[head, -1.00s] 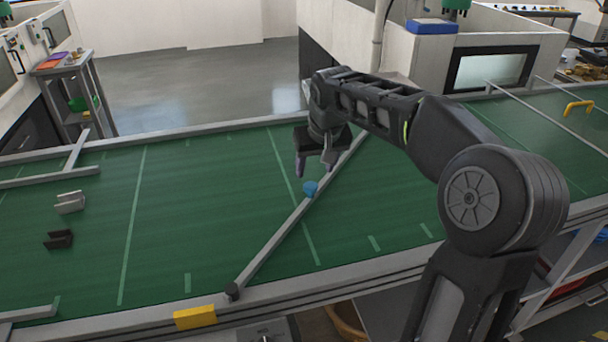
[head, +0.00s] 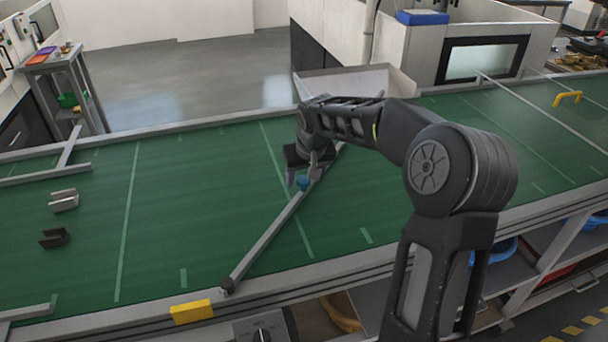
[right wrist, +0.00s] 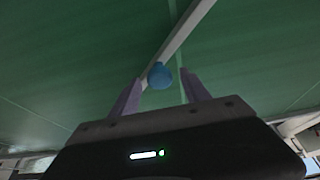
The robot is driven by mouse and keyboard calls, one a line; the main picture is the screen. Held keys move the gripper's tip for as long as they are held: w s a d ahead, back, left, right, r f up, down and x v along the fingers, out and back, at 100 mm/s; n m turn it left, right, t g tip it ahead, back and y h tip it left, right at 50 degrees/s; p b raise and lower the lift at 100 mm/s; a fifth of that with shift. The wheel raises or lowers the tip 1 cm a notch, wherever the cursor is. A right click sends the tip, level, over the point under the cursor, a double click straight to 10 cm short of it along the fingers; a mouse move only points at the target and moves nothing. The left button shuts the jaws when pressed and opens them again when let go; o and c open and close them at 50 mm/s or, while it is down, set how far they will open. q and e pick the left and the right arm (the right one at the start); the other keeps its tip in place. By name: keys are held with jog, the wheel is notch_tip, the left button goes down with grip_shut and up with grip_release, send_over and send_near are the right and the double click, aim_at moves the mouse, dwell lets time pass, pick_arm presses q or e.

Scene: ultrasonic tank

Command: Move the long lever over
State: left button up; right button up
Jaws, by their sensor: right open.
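The long lever (head: 265,240) is a grey bar lying diagonally across the green conveyor belt. Its dark pivot end (head: 228,285) sits at the belt's near edge, and its far part runs up to the right behind my arm. A blue knob (head: 303,183) stands on the bar. My right gripper (head: 302,178) is at the knob, pointing down. In the right wrist view the blue knob (right wrist: 160,75) lies between the two open purple fingertips (right wrist: 160,88), with a gap on either side; I cannot tell whether it is at their depth. My left gripper is not in view.
Two small brackets, one light (head: 64,200) and one dark (head: 54,238), lie on the belt at the left. A yellow block (head: 192,311) is on the front rail. A yellow handle (head: 567,98) stands at the far right.

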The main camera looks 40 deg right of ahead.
grip_shut()
dwell(0.6)
dwell(0.8)
